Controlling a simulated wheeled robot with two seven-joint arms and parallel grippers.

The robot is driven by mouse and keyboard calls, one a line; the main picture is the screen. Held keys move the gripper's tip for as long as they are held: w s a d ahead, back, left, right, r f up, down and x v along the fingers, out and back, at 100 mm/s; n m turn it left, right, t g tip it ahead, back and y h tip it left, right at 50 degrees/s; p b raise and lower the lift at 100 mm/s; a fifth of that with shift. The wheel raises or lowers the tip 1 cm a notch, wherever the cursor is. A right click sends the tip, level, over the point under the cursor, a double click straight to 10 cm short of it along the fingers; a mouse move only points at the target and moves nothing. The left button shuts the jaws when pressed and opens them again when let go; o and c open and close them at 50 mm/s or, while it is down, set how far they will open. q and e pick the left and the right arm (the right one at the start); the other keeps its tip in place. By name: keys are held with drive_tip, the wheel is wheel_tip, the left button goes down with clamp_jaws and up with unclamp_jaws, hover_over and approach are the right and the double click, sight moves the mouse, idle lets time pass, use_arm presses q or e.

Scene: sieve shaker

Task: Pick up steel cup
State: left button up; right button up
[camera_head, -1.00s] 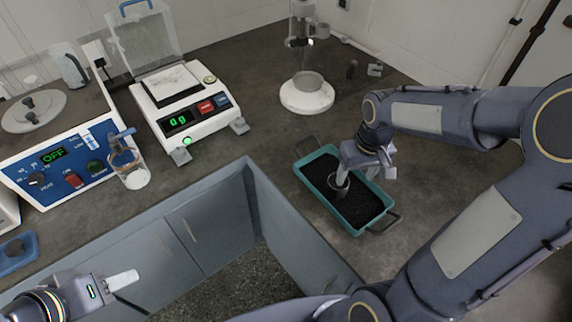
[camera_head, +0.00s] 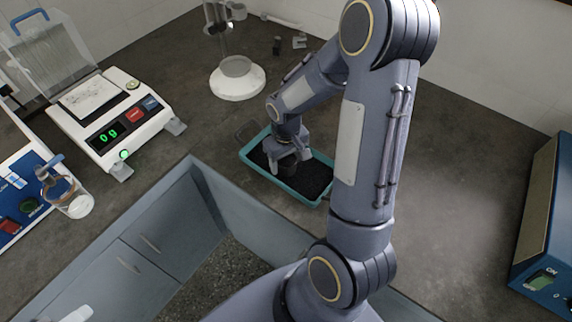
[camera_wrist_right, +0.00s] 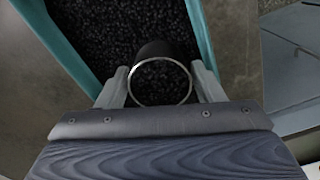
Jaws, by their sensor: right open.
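The steel cup (camera_wrist_right: 160,82) shows in the right wrist view as a bright round rim with a dark wall. It stands in the teal tray (camera_head: 318,202), among black granules. Dark grains show within its rim. My right gripper (camera_wrist_right: 161,88) is open, with one finger on each side of the cup; I cannot tell whether they touch it. In the head view my right gripper (camera_head: 287,160) is down over the tray and mostly hides the cup. Only a pale tip of my left gripper (camera_head: 76,315) shows at the bottom left edge.
A balance (camera_head: 110,112) reading 0 g stands at the left. A stand with a round white base (camera_head: 238,84) is behind the tray. A blue device (camera_head: 545,235) is at the right edge. The counter right of my right arm is clear.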

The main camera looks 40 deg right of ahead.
drive_tip(key=c, duration=0.8)
drive_tip(key=shift+r, duration=0.1)
